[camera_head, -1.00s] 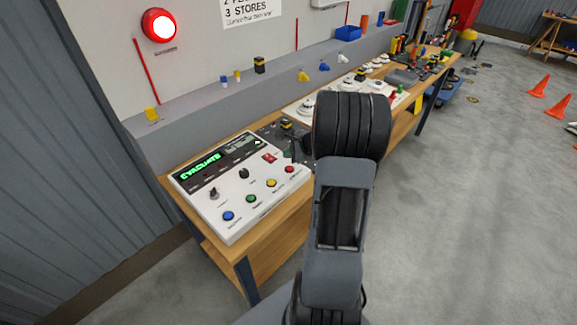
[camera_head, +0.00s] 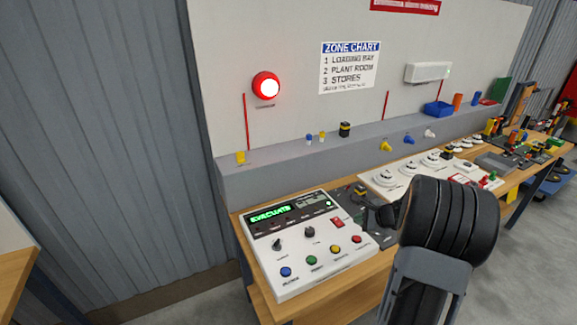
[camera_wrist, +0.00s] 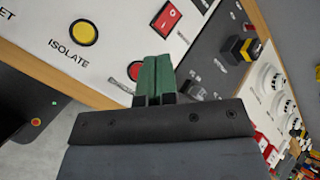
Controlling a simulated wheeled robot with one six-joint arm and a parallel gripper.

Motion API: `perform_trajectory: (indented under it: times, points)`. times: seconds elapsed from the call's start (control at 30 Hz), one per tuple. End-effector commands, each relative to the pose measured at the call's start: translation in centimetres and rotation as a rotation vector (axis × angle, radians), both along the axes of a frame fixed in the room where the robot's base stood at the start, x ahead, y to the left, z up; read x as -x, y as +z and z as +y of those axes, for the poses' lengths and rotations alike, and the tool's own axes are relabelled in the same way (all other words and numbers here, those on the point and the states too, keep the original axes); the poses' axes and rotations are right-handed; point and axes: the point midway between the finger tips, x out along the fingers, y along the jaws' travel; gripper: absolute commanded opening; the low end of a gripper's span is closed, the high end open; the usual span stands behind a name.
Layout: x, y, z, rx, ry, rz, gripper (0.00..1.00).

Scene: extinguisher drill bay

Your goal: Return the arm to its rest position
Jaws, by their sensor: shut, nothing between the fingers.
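My gripper (camera_wrist: 154,80) shows in the wrist view as two green fingers pressed together, with nothing between them. It is above the right edge of the white control panel (camera_wrist: 60,15), near a red button and a red rocker switch (camera_wrist: 166,19). I cannot tell its height above the panel. In the head view my dark arm is at the lower right, and its links hide the gripper's fingers. The white panel (camera_head: 300,262) lies on the wooden bench, its green display (camera_head: 270,215) reading EVACUATE.
A red lamp (camera_head: 266,86) glows on the wall board beside a zone chart (camera_head: 349,67). White round detectors (camera_head: 390,176) and a blue bin (camera_head: 438,108) are further right along the bench (camera_head: 335,284). Floor to the left of the bench is clear.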

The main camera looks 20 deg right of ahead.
Motion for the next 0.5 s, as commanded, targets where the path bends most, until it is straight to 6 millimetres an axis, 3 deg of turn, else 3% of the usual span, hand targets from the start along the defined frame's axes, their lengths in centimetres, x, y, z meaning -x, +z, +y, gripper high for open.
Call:
perform_trajectory:
  times: [0.13,0.27,0.37,0.5]
  points:
    - [0.3,-0.2,0.2,0.032,0.051,0.003,0.00]
    - [2.8,-2.0,1.7,0.102,0.211,0.073,0.00]
    - [5.5,-1.4,4.5,0.223,0.435,0.121,0.00]
    - [9.2,1.2,10.0,0.465,0.845,0.165,0.00]
